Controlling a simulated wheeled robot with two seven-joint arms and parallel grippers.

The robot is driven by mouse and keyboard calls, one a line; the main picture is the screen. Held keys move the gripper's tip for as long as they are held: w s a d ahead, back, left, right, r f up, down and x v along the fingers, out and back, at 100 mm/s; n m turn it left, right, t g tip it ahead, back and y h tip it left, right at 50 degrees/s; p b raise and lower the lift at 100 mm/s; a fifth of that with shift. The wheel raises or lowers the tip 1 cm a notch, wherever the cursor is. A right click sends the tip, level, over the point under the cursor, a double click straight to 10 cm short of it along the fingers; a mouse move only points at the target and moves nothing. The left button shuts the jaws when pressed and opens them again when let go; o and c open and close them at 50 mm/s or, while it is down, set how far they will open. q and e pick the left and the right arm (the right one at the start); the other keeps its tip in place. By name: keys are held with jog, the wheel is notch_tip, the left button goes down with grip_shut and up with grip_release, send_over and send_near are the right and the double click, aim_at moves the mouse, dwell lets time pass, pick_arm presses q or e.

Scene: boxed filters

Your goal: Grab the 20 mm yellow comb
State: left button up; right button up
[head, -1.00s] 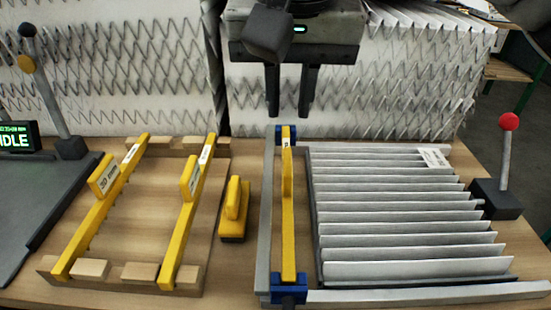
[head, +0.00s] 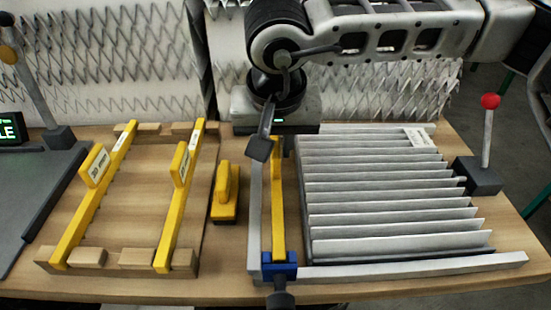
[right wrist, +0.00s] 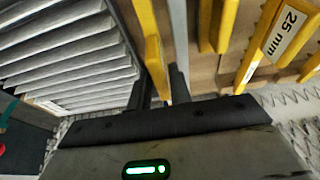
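A yellow comb (head: 278,228) lies lengthwise in a grey frame (head: 256,215), with a blue clamp (head: 279,266) at its near end; its label cannot be read. My right gripper (head: 272,150) is over its far part, and my wrist hides the far end. In the right wrist view, the right gripper's fingers (right wrist: 160,88) stand apart on either side of a yellow upright part (right wrist: 154,62), seemingly not closed on it. Two more yellow combs, a left one (head: 92,200) and a right one (head: 178,220), lie on a wooden rack (head: 128,258). One label reads 25 mm (right wrist: 285,35).
A yellow-handled brush-like tool (head: 226,192) lies between rack and frame. A pleated grey filter (head: 390,200) fills the space right of the comb. A red-knobbed lever (head: 488,130) stands at the right. Pleated white panels (head: 110,60) stand behind the bench.

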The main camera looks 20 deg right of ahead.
jog(key=shift+x, duration=1)
jog(key=shift+c, duration=0.3)
grip_shut()
jog(key=shift+r, duration=0.15)
